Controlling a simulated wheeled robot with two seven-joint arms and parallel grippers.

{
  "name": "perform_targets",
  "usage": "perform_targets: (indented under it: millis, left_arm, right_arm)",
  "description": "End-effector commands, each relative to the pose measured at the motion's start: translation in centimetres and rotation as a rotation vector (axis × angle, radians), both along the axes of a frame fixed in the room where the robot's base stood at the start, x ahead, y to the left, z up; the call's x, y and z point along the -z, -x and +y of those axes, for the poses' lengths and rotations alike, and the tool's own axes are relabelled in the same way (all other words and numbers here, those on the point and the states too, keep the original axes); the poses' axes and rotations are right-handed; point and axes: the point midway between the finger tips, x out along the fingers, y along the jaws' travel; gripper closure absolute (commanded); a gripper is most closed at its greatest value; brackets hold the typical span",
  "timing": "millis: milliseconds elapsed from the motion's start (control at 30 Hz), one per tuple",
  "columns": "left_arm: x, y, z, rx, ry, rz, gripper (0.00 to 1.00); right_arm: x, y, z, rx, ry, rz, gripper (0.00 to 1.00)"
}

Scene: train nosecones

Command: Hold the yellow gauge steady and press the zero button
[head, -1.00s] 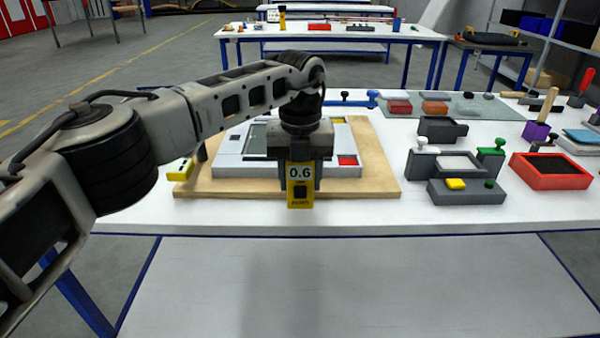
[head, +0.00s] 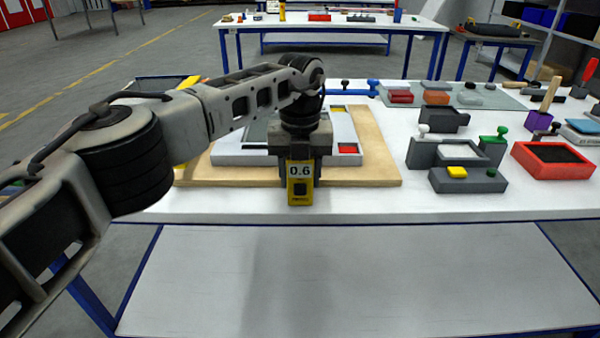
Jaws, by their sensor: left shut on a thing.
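The yellow gauge (head: 300,193) is upright near the front edge of the white table, with a display reading 0.6 and a dark square button below it. Small lettering under the button is too small to read. My left gripper (head: 301,172) points down and is shut on the gauge from above. The gauge is in front of a grey-white plate (head: 232,159) that lies on a wooden board (head: 378,160). My left arm hides part of the plate. My right gripper is not in view.
A blue tool (head: 352,89) lies behind the board. The table's front strip (head: 350,203) is clear.

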Motion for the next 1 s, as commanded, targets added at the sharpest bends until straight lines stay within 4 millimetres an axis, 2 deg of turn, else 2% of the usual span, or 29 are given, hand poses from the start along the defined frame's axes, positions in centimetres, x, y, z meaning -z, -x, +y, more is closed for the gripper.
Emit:
perform_targets:
  millis: [467, 500, 600, 1000]
  left_arm:
    - [0.23, -0.02, 0.02, 0.000, 0.000, 0.000, 0.83]
    - [0.28, 0.00, 0.03, 0.000, 0.000, 0.000, 0.83]
    - [0.28, 0.00, 0.03, 0.000, 0.000, 0.000, 0.83]
    - [0.27, 0.01, 0.02, 0.000, 0.000, 0.001, 0.83]
  right_arm:
    - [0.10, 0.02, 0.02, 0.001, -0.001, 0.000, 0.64]
    - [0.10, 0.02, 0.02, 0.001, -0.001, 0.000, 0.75]
    - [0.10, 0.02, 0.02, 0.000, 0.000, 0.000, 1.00]
    - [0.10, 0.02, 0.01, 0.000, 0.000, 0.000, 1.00]
